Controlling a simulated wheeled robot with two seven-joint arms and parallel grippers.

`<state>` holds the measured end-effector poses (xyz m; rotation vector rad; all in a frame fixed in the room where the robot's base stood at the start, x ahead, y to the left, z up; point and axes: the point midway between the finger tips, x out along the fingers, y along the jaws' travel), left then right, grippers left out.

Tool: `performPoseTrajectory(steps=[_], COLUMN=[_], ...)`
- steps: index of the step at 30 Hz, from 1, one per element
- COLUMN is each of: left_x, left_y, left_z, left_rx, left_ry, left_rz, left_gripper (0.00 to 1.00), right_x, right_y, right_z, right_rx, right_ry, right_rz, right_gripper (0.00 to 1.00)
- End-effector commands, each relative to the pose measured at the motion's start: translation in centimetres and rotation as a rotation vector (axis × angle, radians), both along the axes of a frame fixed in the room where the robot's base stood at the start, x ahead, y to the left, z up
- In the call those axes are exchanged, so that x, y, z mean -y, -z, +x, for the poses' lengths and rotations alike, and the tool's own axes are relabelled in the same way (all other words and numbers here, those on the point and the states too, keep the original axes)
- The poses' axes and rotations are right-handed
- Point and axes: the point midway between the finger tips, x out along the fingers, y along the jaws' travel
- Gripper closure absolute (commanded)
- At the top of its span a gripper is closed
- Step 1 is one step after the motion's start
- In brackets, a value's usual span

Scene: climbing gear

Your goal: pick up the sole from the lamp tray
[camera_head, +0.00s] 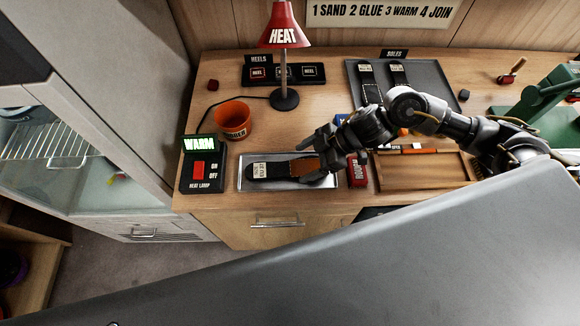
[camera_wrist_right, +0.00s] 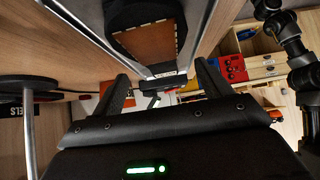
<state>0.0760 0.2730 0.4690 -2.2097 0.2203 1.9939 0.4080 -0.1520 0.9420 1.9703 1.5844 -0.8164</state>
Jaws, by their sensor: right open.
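The sole (camera_head: 270,171) lies flat in the silver lamp tray (camera_head: 310,186). It is black with a pale label at its left end and a brown-orange patch toward the right. My right gripper (camera_head: 309,160) reaches in from the right and is over the right end of the tray, hiding part of the sole there. In the right wrist view, the open fingers (camera_wrist_right: 164,84) stand either side of the end of the sole (camera_wrist_right: 148,45), with nothing seen held between them. My left gripper is in neither view.
The heat lamp (camera_head: 284,37) stands behind the tray. An orange cup (camera_head: 233,119) and the lit WARM switch box (camera_head: 203,166) are to its left. A red block (camera_head: 357,171) and a wooden tray (camera_head: 424,168) are to its right. A grey tray (camera_head: 429,75) holds other soles behind.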

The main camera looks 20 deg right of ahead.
Motion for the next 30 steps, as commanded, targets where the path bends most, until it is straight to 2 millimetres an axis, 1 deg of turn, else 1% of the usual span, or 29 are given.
performPoseTrajectory(steps=[1,6,10,15,16,27,28,30], left_x=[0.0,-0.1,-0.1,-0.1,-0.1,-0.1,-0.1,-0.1], left_y=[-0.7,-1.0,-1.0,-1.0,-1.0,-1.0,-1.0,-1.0], left_z=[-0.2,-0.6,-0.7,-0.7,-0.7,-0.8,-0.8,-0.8], left_rx=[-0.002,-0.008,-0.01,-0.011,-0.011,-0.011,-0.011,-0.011], left_ry=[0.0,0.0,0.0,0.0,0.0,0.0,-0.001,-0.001], left_rz=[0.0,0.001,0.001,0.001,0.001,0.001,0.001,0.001], left_gripper=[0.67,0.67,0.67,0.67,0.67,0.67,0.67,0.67], right_x=[-0.7,-2.1,-2.5,-2.5,-2.5,-2.5,-2.5,-2.5], right_y=[0.3,2.1,2.6,2.6,2.6,2.6,2.5,2.5], right_z=[0.1,0.5,0.6,0.6,0.6,0.6,0.6,0.6], right_rx=[-0.004,-0.003,0.0,0.001,0.001,0.001,0.001,0.001], right_ry=[0.001,0.001,-0.001,-0.001,-0.001,-0.001,-0.001,-0.001], right_rz=[0.003,0.002,0.001,0.001,0.001,0.001,0.002,0.002], right_gripper=[0.23,0.23,0.23,0.23,0.24,0.73,0.74,0.74])
